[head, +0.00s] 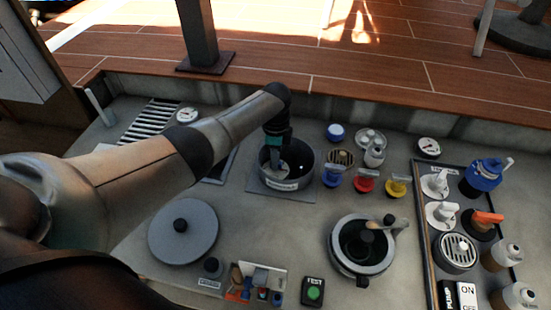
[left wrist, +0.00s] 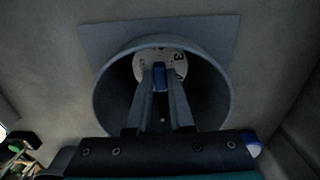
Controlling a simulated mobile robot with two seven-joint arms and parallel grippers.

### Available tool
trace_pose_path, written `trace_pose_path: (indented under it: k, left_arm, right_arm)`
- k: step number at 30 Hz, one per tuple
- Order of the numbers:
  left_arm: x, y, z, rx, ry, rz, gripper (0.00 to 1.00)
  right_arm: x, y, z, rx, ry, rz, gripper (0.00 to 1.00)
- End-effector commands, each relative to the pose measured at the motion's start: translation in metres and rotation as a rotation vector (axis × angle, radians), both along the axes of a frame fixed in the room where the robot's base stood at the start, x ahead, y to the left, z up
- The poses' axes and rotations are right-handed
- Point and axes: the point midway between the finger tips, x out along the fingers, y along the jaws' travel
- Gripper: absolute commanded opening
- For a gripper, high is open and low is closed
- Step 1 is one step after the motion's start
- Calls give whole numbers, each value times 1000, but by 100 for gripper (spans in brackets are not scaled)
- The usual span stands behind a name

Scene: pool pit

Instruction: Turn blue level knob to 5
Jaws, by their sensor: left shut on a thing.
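The blue level knob (left wrist: 160,78) shows in the left wrist view at the bottom of a round grey pit (left wrist: 102,92). A pale numbered dial (left wrist: 144,66) lies around it. A 3 is readable at the dial's upper right; the other marks are too small or hidden to read. My left gripper (left wrist: 160,84) reaches down into the pit, its two fingers shut on the knob. In the head view, my left gripper (head: 279,160) goes into the dark pit (head: 308,170), and the knob is hidden there. My right gripper is not in view.
Blue, red and yellow valves (head: 365,181) stand just right of the pit. A grey disc lid (head: 183,231) lies at left. A green TEST button (head: 313,292) is near the front. A panel with pumps (head: 424,225) is at right.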

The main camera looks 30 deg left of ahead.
Motion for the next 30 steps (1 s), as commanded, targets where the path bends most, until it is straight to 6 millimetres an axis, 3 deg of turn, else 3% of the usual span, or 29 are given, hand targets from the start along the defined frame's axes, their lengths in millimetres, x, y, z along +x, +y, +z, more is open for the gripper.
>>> trace_pose_path:
  k: [19,20,27,30]
  left_arm:
    - [1,-2,1,-4,-4,-53,0]
    - [1,-2,1,-4,-4,-53,22]
    - [1,-1,1,-3,-2,-51,49]
    - [1,-1,0,-2,-1,-50,50]
  right_arm:
    - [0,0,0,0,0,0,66]
    - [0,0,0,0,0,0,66]
    - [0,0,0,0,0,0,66]
    - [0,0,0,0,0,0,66]
